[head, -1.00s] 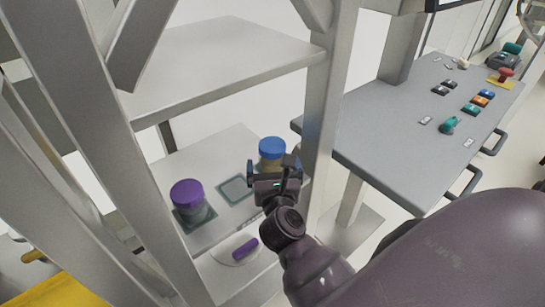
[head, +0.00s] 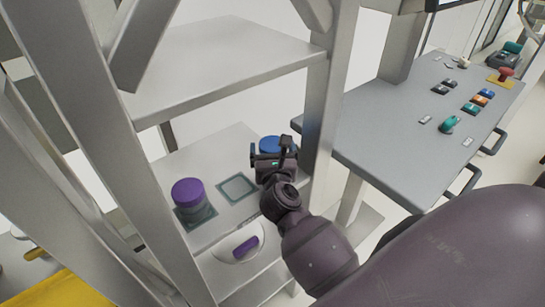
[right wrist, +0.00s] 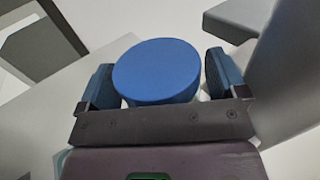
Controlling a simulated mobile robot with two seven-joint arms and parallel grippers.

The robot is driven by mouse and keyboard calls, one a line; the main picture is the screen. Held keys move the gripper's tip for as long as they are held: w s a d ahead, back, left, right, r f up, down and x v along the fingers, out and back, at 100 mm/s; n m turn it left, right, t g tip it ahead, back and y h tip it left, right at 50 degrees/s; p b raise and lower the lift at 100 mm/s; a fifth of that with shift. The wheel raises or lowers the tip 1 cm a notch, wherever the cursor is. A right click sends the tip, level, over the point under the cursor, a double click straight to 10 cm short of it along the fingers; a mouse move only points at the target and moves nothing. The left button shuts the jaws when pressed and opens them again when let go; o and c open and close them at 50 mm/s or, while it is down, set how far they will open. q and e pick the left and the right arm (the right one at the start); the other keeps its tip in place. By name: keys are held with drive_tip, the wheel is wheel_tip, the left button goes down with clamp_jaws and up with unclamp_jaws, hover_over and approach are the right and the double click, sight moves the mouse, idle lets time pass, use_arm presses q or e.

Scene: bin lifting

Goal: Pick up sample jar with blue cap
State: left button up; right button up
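The sample jar's blue cap (head: 270,144) shows at the back right of the middle shelf, partly hidden behind my right gripper (head: 271,153). In the right wrist view the blue cap (right wrist: 158,71) sits between the two open fingers, with a narrow gap on each side. The jar's body is mostly hidden below the cap. A jar with a purple cap (head: 188,192) stands on a square mark at the front left of the same shelf. My left gripper is not in view.
An empty square mark (head: 237,188) lies between the two jars. A rack post (head: 328,100) rises just right of my right gripper, and an upper shelf (head: 220,66) is above. A grey control desk (head: 390,130) stands to the right. A purple object (head: 246,246) lies on a round disc.

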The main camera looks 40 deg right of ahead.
drive_tip(key=c, duration=0.9)
